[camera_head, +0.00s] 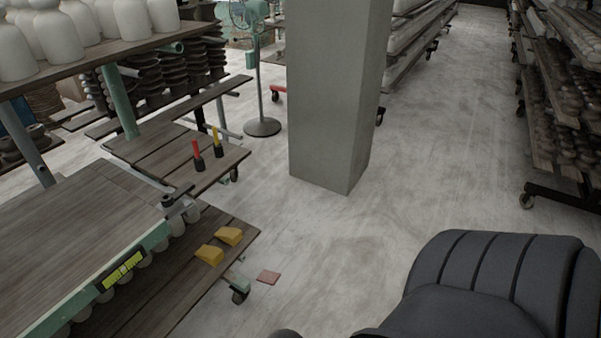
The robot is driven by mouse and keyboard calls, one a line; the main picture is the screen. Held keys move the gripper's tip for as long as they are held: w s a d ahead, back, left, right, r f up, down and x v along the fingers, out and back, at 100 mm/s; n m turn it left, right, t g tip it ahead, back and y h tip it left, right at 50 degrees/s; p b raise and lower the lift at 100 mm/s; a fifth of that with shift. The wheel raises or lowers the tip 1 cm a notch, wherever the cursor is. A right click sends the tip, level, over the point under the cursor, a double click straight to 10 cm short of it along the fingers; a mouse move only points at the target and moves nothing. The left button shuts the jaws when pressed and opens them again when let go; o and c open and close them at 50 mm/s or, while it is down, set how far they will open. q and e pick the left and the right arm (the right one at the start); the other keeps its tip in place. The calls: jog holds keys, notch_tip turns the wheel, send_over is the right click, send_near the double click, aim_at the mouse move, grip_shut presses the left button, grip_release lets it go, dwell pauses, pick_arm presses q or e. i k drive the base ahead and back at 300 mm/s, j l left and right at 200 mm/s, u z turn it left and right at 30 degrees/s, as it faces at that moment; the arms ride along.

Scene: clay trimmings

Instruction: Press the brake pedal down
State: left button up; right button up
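A small flat reddish plate (268,278), which looks like the brake pedal, is low near the floor at the front corner of the left wooden cart. It is just right of a dark caster wheel (240,296) and a pale green bracket (237,281). I cannot tell from this view whether it is up or down. Neither of my grippers shows in the head view, and nothing is seen touching the plate.
Two yellow wedges (228,236) lie on the cart's lower shelf (160,285). Red- and yellow-handled tools (197,155) stand on a shelf behind. A grey pillar (330,100) and a fan stand (262,127) are beyond. Open floor (430,170) lies right of the pillar; a loaded rack (560,130) is far right.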

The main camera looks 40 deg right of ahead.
aim_at(269, 277)
jog(key=z, duration=1.1)
